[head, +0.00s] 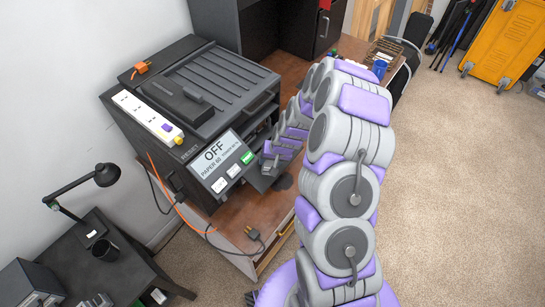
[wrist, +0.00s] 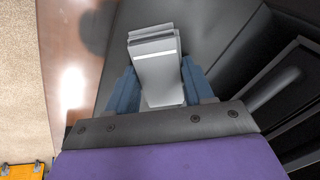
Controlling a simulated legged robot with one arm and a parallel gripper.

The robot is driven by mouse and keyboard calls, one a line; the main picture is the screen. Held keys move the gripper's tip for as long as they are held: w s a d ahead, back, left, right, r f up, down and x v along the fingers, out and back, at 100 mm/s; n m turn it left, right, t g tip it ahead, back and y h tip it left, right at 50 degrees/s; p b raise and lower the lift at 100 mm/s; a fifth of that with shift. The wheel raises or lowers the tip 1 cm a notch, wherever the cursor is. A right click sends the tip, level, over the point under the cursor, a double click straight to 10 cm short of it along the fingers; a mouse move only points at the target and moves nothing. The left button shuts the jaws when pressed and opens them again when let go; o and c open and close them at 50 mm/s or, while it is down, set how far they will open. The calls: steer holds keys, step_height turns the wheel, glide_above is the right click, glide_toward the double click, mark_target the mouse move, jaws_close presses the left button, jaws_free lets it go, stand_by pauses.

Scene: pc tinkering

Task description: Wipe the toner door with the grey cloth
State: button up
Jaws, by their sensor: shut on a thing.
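My gripper (wrist: 158,82) has its blue fingers shut on the grey cloth (wrist: 157,58), a folded pad with a white stripe. In the wrist view the cloth lies over a dark grey panel (wrist: 215,52), likely the toner door; I cannot tell for sure whether it touches. In the head view my gripper (head: 272,156) is at the printer's front, just right of its OFF panel (head: 216,158). A dark flap (head: 262,178) sticks out below the gripper there, partly hidden by it. The cloth is not clear in the head view.
The dark printer (head: 150,112) stands on a brown wooden bench (head: 238,218). A white power strip (head: 147,117) lies on the printer. A loose black plug (head: 252,233) and orange cable (head: 178,205) are at the bench's front. A black lamp (head: 106,175) stands left. Carpet (head: 455,190) is free right.

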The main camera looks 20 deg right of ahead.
mark_target(264, 166)
steer(key=shift+s+a+r+p, duration=0.1)
steer(key=shift+s+a+p, duration=0.1)
steer(key=shift+s+a, duration=0.3)
steer(key=shift+s+a+p, duration=0.15)
steer(key=shift+s+a, duration=0.15)
steer(key=shift+a, duration=0.5)
steer(key=shift+w+d+f+b, duration=0.15)
steer(key=shift+w+d+b, duration=0.2)
steer(key=shift+d, duration=0.35)
steer(key=shift+w+d+f+b, duration=0.1)
steer(key=shift+w+d+b, duration=0.1)
steer(key=shift+w+d, duration=0.35)
steer(key=shift+w+d+r+b, duration=0.1)
steer(key=shift+w+d+b, duration=0.3)
steer(key=shift+w+d, duration=0.6)
steer(key=shift+w+d+f+b, duration=0.1)
steer(key=shift+w+d+b, duration=0.35)
steer(key=shift+d, duration=0.9)
steer(key=shift+w+d+r+b, duration=0.1)
steer(key=shift+w+d+b, duration=0.25)
steer(key=shift+w+d, duration=0.65)
steer(key=shift+s+d, duration=0.2)
steer(key=shift+r, duration=0.15)
steer(key=p+v, duration=0.3)
steer(key=v, duration=0.5)
steer(key=shift+s, duration=0.1)
